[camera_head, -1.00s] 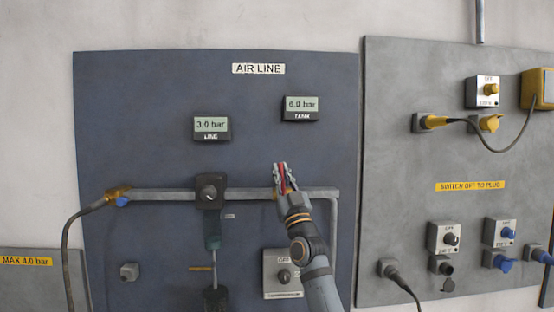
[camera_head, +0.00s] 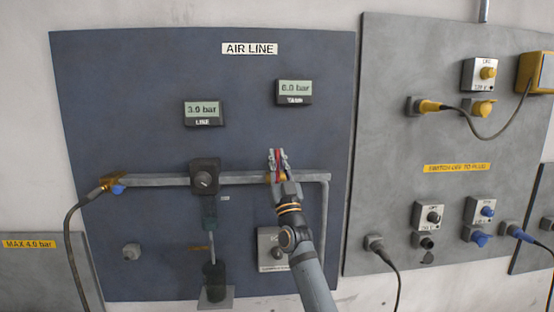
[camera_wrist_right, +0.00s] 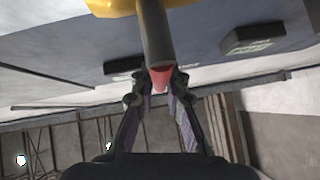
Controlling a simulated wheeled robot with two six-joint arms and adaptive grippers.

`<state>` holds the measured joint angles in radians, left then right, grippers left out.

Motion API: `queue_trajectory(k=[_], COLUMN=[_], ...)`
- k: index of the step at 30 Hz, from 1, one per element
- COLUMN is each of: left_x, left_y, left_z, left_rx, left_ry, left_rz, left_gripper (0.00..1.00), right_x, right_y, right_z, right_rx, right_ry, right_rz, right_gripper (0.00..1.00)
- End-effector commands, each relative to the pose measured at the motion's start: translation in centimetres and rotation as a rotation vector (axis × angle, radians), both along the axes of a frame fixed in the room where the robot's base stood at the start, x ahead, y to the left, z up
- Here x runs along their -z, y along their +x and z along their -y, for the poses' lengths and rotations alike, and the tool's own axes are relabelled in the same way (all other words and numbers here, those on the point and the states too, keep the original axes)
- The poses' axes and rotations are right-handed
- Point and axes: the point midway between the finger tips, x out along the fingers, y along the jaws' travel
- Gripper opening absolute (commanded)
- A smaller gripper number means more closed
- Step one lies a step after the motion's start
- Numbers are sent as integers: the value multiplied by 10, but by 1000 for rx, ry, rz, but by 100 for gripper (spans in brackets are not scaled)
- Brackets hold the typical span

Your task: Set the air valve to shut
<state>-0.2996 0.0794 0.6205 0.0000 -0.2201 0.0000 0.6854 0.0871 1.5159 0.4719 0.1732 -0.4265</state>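The air valve (camera_head: 270,179) is a brass body on the grey horizontal pipe, under the TANK display. My right gripper (camera_head: 278,158) is in front of the valve, with its arm reaching up from below. Red shows between its fingers. In the right wrist view the valve's lever (camera_wrist_right: 156,35) is a dark bar with a red end (camera_wrist_right: 161,76). The right gripper's fingertips (camera_wrist_right: 161,88) close in on both sides of that red end and appear to touch it. The gripper and arm partly hide the valve. My left gripper is not in view.
The LINE display (camera_head: 202,112) reads 3.0 bar and the TANK display (camera_head: 294,91) about 6.0 bar. A regulator with a dark knob (camera_head: 204,178) sits on the pipe left of the valve. A switch box (camera_head: 270,248) is below, partly behind my arm. A socket panel (camera_head: 400,160) stands right.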

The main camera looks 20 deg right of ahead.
Motion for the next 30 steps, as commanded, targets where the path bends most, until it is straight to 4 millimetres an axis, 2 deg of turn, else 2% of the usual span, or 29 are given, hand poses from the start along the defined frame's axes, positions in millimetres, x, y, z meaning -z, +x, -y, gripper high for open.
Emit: queue_trajectory(k=[1,4,14,17,24,30], left_x=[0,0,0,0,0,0], left_y=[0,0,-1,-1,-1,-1], left_z=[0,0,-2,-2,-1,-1], left_rx=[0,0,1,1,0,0], left_ry=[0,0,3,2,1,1], left_rz=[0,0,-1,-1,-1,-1], left_gripper=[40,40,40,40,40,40], right_x=[1,1,3,13,55,79], right_y=[0,0,-2,-11,-52,-76], right_z=[0,0,0,-1,-5,-7], right_rx=[0,1,0,0,1,1], right_ry=[0,-1,-1,-1,-2,0], right_rz=[-1,-1,-1,-3,-4,-3], right_gripper=[22,36,36,36,36,36])
